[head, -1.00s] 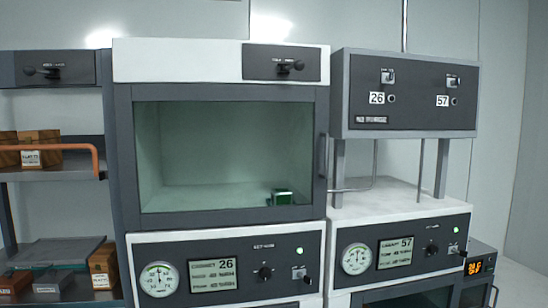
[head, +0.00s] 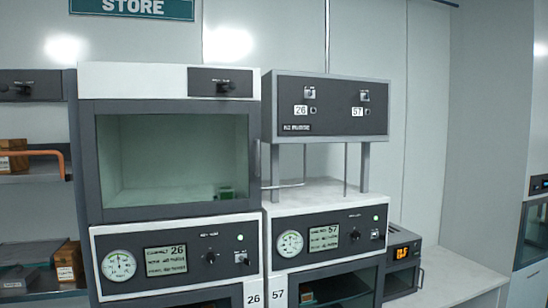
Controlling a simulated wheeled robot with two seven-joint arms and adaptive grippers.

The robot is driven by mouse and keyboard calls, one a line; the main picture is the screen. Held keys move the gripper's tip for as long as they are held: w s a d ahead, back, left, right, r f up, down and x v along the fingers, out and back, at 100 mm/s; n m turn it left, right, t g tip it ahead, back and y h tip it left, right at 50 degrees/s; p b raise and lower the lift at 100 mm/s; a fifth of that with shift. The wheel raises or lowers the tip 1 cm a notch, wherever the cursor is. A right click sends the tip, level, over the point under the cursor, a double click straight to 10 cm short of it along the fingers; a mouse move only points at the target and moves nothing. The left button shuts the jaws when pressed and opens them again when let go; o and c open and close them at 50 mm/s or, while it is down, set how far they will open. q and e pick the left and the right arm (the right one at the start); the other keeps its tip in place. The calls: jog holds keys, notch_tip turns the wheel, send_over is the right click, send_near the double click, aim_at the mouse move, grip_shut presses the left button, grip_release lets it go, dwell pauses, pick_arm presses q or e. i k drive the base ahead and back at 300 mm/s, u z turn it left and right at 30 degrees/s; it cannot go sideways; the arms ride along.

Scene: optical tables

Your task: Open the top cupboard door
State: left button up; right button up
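The top cupboard (head: 220,105) stands left of the middle, with a white strip and a dark knob panel above it. Its door has a dark grey frame and a large glass pane (head: 165,155); it looks shut. A thin upright handle (head: 257,158) is at the door's right edge. Through the glass, a small green object (head: 226,192) sits at the lower right inside. Neither of my grippers is in view.
Below the door is a control panel with a gauge (head: 118,265) and screen reading 26. To the right stands a similar unit with a raised switch box (head: 332,108). An open shelf (head: 35,178) is at left, and a pale bench (head: 455,275) at right.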

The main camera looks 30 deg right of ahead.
aim_at(88, 110)
jog(key=z, duration=0.55)
jog(key=i, duration=0.7)
jog(key=z, duration=0.45)
